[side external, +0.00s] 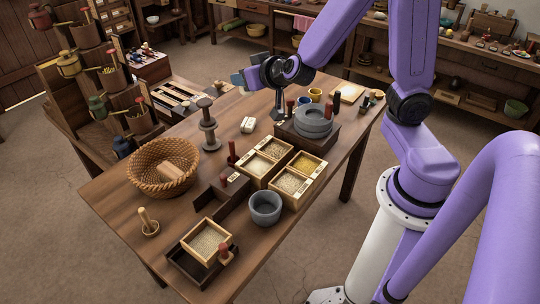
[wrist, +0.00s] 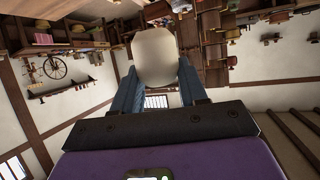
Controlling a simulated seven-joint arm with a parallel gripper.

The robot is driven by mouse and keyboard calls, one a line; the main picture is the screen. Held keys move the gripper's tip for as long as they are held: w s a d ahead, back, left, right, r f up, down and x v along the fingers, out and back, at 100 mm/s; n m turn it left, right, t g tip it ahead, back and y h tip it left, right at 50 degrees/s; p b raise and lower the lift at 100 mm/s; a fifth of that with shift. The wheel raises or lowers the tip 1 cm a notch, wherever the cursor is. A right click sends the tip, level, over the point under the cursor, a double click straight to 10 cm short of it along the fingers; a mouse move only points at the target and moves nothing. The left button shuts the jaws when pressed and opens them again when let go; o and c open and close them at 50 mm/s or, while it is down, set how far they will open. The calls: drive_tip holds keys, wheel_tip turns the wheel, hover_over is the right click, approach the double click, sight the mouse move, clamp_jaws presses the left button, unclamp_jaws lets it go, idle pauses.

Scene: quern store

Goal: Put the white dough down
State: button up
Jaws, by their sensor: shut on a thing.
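The white dough (wrist: 155,57) is a pale, rounded lump between the fingertips of my gripper (wrist: 157,78) in the wrist view. Both blue-grey fingers press on its sides. In the side external view my gripper (side external: 246,79) is above the far left edge of the wooden table (side external: 188,183), tilted sideways. The dough cannot be made out clearly there.
A stone quern (side external: 313,121), a tray of grain boxes (side external: 290,182), a grey bowl (side external: 265,207), a wicker basket (side external: 164,167) and a dark spindle stand (side external: 208,125) crowd the table. Bare wood shows around the white block and along the near left edge.

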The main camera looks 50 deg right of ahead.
drive_tip(key=shift+s, duration=0.25)
drive_tip(key=shift+w+r+n+y, duration=0.85)
drive_tip(key=shift+w+n+y, duration=0.8)
drive_tip(key=shift+w, duration=2.05)
drive_tip(key=s+m+h, duration=0.1)
drive_tip(key=s, duration=0.1)
drive_tip(key=s+f+m+h, duration=0.1)
drive_tip(key=s, duration=0.1)
drive_tip(key=s+m+h, duration=0.1)
drive_tip(key=s, duration=0.2)
drive_tip(key=shift+f, duration=0.4)
drive_tip(key=shift+s+d+m+h, duration=0.1)
drive_tip(key=shift+s+m+h, duration=0.15)
drive_tip(key=shift+s, duration=0.05)
